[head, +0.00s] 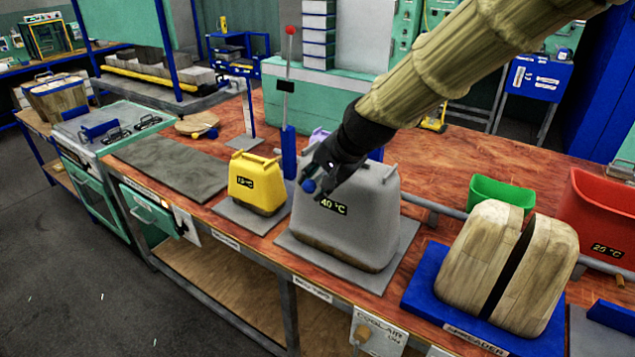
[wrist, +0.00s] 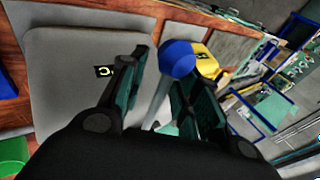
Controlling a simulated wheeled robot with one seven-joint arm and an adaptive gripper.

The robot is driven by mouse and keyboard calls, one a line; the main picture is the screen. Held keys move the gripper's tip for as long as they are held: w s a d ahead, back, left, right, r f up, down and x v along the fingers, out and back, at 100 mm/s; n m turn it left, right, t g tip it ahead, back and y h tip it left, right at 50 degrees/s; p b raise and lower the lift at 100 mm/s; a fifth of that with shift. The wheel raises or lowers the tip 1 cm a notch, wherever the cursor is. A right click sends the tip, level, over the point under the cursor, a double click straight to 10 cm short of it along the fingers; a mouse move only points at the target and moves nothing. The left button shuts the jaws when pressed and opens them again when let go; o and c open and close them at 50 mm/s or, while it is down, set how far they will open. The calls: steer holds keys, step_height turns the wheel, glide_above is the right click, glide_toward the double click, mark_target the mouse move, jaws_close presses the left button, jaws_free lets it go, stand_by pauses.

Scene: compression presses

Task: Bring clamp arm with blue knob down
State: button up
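The blue knob (head: 309,186) shows at the front of my gripper (head: 328,172) in the head view, before the upper part of the grey 40 °C block (head: 352,225). In the wrist view the round blue knob (wrist: 178,57) tops a pale grey shaft, the visible part of the clamp arm (wrist: 158,102). The shaft runs between the two dark green fingers of my gripper (wrist: 160,84). The fingers stand apart, with a gap beside the shaft on the left; firm contact is not visible. My gripper hides the rest of the clamp arm in the head view.
A yellow block (head: 254,183) stands left of the grey one, by an upright red-knobbed lever (head: 290,75). A split wooden block (head: 510,268) on a blue base, a green bin (head: 500,193) and a red bin (head: 603,218) are to the right.

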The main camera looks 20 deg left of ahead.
steer(key=shift+r, duration=0.1)
steer(key=v, duration=1.2)
steer(key=shift+d, duration=0.1)
